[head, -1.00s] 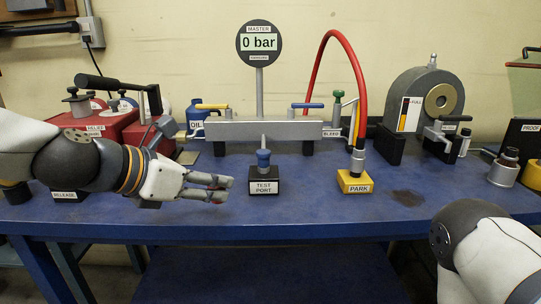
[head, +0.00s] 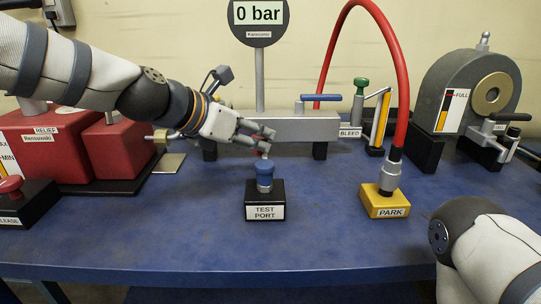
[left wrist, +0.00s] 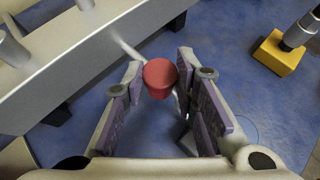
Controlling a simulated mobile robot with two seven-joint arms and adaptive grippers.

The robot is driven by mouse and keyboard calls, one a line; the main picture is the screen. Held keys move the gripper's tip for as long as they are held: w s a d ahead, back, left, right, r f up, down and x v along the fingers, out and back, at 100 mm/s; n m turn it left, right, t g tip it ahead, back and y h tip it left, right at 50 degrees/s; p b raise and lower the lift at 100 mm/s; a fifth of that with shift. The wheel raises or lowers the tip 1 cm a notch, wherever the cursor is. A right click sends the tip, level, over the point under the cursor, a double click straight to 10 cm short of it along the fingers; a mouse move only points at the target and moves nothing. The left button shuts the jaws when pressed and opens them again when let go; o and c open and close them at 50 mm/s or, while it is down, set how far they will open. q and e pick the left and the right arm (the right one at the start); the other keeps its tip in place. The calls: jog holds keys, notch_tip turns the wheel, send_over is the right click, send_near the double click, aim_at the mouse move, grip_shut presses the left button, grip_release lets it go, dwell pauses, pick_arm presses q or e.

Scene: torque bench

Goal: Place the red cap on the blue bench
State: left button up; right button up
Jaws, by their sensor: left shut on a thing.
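The small red cap (left wrist: 160,76) is between the fingertips of my left gripper (left wrist: 158,82) in the left wrist view. In the head view my left gripper (head: 264,141) is shut on it, just above and behind the blue-topped fitting of the test port (head: 265,212); the fingers mostly hide the cap there. The blue bench (head: 330,240) lies below, with bare surface in front of the test port; its blue top also shows in the left wrist view (left wrist: 235,60). My right gripper is out of view; only part of my right arm shows at lower right.
The grey manifold (head: 300,130) with its gauge (head: 258,14) stands behind the test port. A yellow park block (head: 384,202) with a red hose (head: 403,110) is to the right. Red relief units (head: 50,150) stand at left. The bench front is clear.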

pick_arm(q)
jog(key=w+d, duration=0.1)
jog(key=w, duration=0.1)
jog(key=w+d+f, duration=0.1)
jog(key=d, duration=0.1)
jog(key=shift+w+d+f+b, duration=0.15)
jog(key=shift+w+b, duration=0.15)
jog(key=shift+w, duration=0.1)
jog(key=f, duration=0.3)
jog(key=w+f, duration=0.1)
jog(key=f, duration=0.1)
jog(key=shift+f+b, duration=0.4)
jog(key=shift+c, duration=0.3)
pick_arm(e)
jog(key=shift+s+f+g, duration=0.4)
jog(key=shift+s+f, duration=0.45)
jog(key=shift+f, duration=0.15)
pick_arm(q)
jog(key=shift+r, duration=0.1)
jog(key=o, duration=0.9)
